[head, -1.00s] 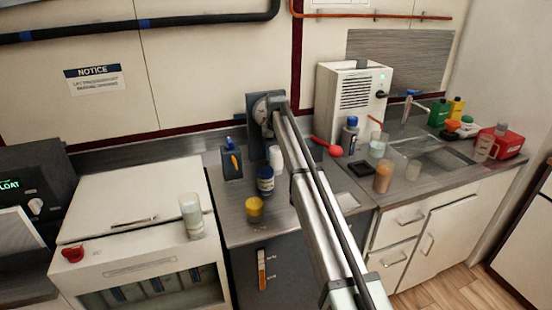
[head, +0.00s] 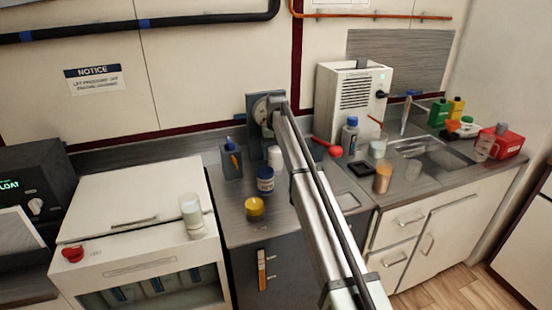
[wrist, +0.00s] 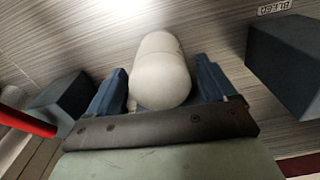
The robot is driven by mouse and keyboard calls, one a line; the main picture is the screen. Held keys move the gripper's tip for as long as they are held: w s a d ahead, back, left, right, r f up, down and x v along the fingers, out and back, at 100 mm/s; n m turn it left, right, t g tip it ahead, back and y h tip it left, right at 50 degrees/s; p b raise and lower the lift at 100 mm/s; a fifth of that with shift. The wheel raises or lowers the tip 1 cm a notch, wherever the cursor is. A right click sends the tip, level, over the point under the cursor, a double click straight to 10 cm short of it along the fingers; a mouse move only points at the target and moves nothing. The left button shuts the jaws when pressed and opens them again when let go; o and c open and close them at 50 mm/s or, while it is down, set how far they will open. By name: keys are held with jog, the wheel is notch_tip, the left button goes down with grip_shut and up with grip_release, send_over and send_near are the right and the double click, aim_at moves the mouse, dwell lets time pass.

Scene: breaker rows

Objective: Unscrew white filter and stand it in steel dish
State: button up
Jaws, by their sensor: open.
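The white filter (wrist: 160,72) is a smooth, rounded white cylinder. It lies between the two blue fingers of my gripper (wrist: 160,86) in the wrist view. The fingers are apart, one on each side of it; I cannot tell whether either touches. In the head view the white filter (head: 274,155) shows below the grey wall-mounted unit with a round face (head: 260,108), partly behind my arm. Whether the filter's upper end is attached is hidden. I cannot make out the steel dish clearly in either view.
Dark blocks flank my fingers in the wrist view, at left (wrist: 62,100) and right (wrist: 290,62).

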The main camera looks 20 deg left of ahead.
jog(key=m, duration=1.3)
jog(key=shift+m, duration=0.3)
jog(key=m, duration=0.3)
jog(key=shift+m, duration=0.4)
jog(key=c, duration=1)
jog(key=shift+n, duration=2.1)
jog(key=shift+r, duration=0.3)
jog(key=shift+r, duration=2.2)
